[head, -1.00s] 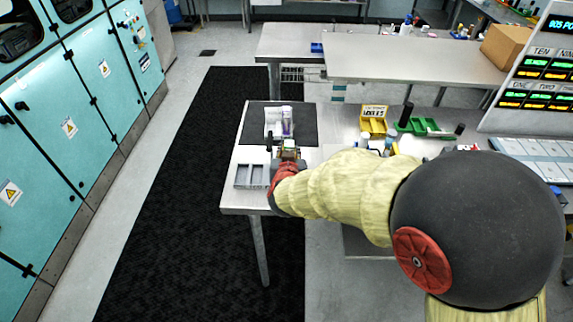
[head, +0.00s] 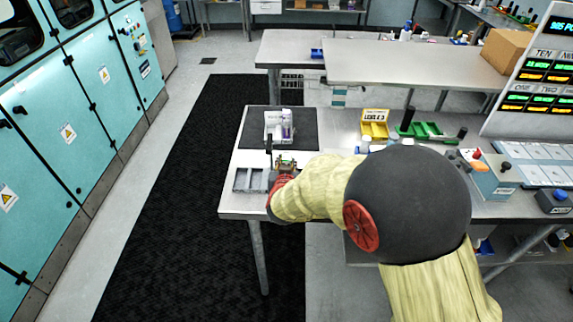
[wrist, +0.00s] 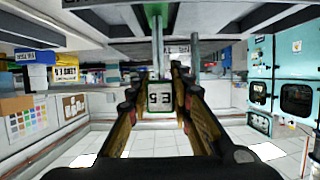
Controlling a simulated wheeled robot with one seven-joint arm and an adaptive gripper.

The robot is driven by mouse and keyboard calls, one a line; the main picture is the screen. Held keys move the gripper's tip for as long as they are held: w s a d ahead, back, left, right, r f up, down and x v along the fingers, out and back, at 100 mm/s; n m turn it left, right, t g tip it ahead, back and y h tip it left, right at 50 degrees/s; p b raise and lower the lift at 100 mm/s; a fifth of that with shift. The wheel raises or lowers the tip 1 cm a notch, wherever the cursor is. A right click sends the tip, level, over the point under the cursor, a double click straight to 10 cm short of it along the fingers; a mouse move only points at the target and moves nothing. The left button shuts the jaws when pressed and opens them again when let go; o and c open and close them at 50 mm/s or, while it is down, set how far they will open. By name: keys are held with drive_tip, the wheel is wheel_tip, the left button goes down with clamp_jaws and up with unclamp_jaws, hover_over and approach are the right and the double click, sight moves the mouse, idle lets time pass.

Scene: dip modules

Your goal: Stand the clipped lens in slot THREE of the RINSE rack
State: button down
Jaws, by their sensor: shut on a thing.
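My gripper (head: 285,164) is at the left end of the steel bench, between the grey compartment tray and the white holder. It is shut on a small piece with a pale, green-edged label (wrist: 160,96), which I take for the clipped lens's clip. Its characters are not surely readable. A pale upright strip (wrist: 157,30) runs from it in the wrist view; the lens is not clear. The grey tray (head: 236,180) has several compartments. The white holder (head: 269,128) stands on a black mat with a clear, purplish piece in it. I cannot read RINSE or slot names on either.
The black mat (head: 252,128) is otherwise mostly bare. A labelled yellow bin (head: 374,128), a green rack (head: 423,130) and small bottles stand to the right. A control box (head: 487,172) and lit panel (head: 535,75) are farther right. Teal cabinets (head: 75,125) line the left.

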drive_tip(key=shift+f, duration=0.2)
drive_tip(key=c, duration=1.6)
unclamp_jaws()
